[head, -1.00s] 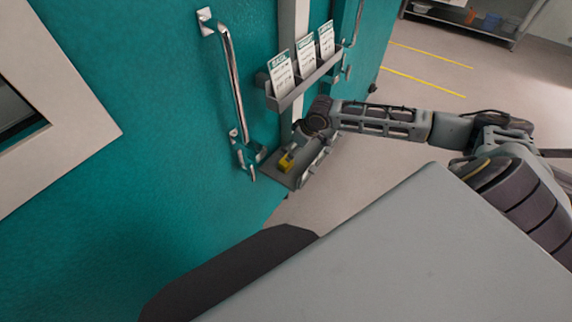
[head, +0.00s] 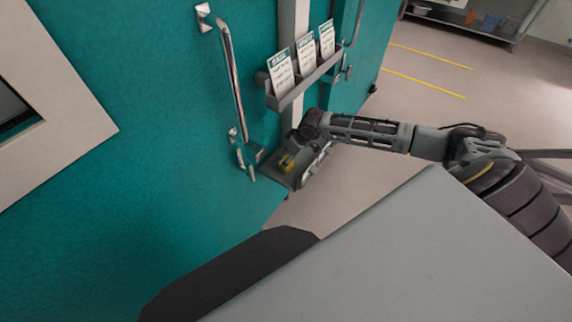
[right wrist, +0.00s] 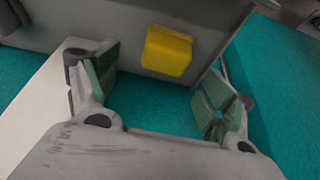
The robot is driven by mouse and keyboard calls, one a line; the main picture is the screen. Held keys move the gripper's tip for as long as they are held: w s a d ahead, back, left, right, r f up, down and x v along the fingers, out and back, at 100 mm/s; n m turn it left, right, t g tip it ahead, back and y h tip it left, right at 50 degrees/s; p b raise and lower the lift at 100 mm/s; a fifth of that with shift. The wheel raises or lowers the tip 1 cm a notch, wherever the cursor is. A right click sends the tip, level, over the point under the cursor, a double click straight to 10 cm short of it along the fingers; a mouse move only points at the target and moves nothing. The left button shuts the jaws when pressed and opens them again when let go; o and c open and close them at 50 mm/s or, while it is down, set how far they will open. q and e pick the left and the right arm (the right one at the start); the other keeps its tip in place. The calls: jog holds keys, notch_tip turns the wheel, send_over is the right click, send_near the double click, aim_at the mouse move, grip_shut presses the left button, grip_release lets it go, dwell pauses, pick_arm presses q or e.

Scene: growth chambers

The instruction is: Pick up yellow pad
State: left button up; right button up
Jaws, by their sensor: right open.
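The yellow pad (head: 286,162) is a small yellow block on the small grey shelf (head: 275,172) fixed to the teal chamber front. In the right wrist view the yellow pad (right wrist: 168,51) lies ahead of my right gripper (right wrist: 152,88), between the lines of its two fingers and apart from both. The right gripper is open and empty, with green pads on its fingers. In the head view the right gripper (head: 295,152) is over the shelf, close to the yellow pad, and partly hides it. My left gripper is not in view.
A card rack (head: 305,82) with three white cards (head: 306,55) is mounted above the shelf. A long metal door handle (head: 234,80) stands to its left. Open floor (head: 400,110) with yellow lines lies to the right, and a metal rack (head: 465,22) is at the back.

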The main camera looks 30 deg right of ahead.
jog(key=shift+a+f, duration=0.1)
jog(key=shift+f, duration=0.3)
jog(key=b+x, duration=0.1)
jog(key=x, duration=0.2)
jog(key=shift+a+f, duration=0.15)
jog(key=shift+f, duration=0.15)
jog(key=shift+w+f, duration=0.15)
jog(key=shift+f, duration=0.25)
jog(key=c, duration=1.1)
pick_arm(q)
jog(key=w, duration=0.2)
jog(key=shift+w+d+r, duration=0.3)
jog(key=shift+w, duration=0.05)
pick_arm(e)
jog(key=shift+r, duration=0.1)
